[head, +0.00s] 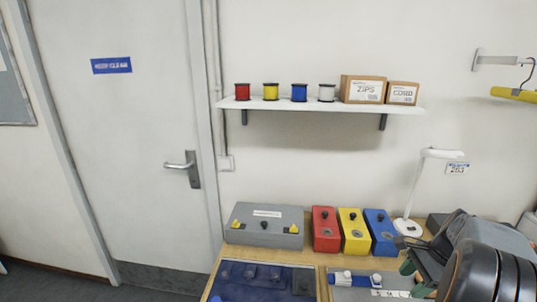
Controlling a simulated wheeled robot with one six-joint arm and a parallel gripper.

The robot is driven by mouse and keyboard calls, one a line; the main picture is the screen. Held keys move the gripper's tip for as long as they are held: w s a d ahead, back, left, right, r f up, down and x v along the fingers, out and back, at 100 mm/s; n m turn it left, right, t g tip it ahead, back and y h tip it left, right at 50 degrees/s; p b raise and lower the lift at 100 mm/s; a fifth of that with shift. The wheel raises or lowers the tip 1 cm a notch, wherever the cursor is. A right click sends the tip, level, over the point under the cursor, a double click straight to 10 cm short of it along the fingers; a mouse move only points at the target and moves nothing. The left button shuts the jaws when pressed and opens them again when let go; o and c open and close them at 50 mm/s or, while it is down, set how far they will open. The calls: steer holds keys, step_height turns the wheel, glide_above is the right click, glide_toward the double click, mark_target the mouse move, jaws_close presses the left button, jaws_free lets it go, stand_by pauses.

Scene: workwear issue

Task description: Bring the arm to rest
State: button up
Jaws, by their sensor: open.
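My gripper (414,278) is at the lower right, over the right part of the wooden table (216,279). Its jaws point left and are apart, with green showing at the finger ends. I see nothing held between them. My dark arm links fill the lower right corner and hide part of the table behind them.
A grey box (264,225) and red (325,229), yellow (353,231) and blue (381,231) boxes stand along the back. A white lamp (411,195) rises close to my gripper. A blue tray (238,290) lies front left. A wall shelf (320,104) holds spools and cartons.

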steer(key=s+a+r+n+t+h, duration=0.1)
steer(key=s+a+n+h, duration=0.1)
steer(key=a+n, duration=0.7)
steer(key=s+a+r+n+t+h, duration=0.2)
steer(key=s+a+n, duration=0.1)
steer(key=a+n, duration=0.7)
steer(key=a, duration=0.4)
steer(key=shift+a+r, duration=0.3)
